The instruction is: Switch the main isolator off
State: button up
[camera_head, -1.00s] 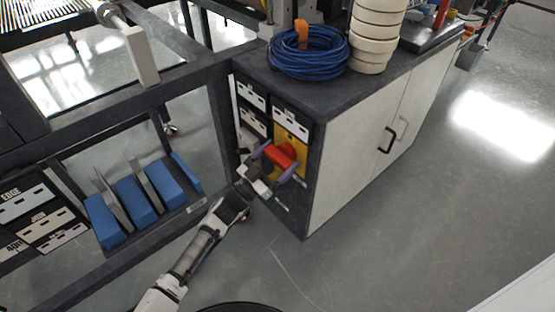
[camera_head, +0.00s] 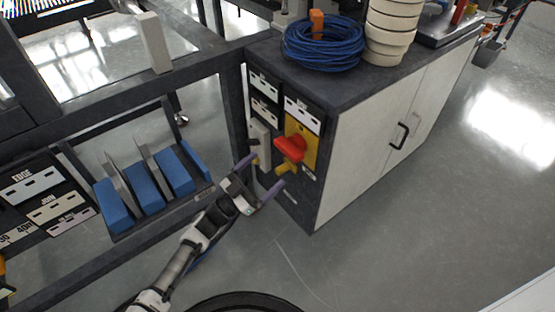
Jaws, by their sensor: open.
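The main isolator is a red rotary handle (camera_head: 290,149) on a yellow plate (camera_head: 308,151), mounted on the dark end panel of the cabinet. The handle lies tilted, roughly across the plate. A yellow piece (camera_head: 287,168) sticks out just below it. My gripper (camera_head: 258,177) is open, its two purple-grey fingers spread apart. It is in front of the panel, below and left of the red handle, with nothing seen between the fingers. The right fingertip is near the yellow piece; I cannot tell if they touch.
The cabinet (camera_head: 375,150) carries a coil of blue cable (camera_head: 323,48) and stacked cream rings (camera_head: 392,30). A grey box (camera_head: 259,142) sits on the panel left of the isolator. A rack with blue blocks (camera_head: 146,203) stands left of my arm. The floor on the right is clear.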

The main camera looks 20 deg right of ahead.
jog(key=v, duration=0.4)
jog(key=shift+a, duration=0.1)
jog(key=shift+s, duration=0.1)
dwell(0.4)
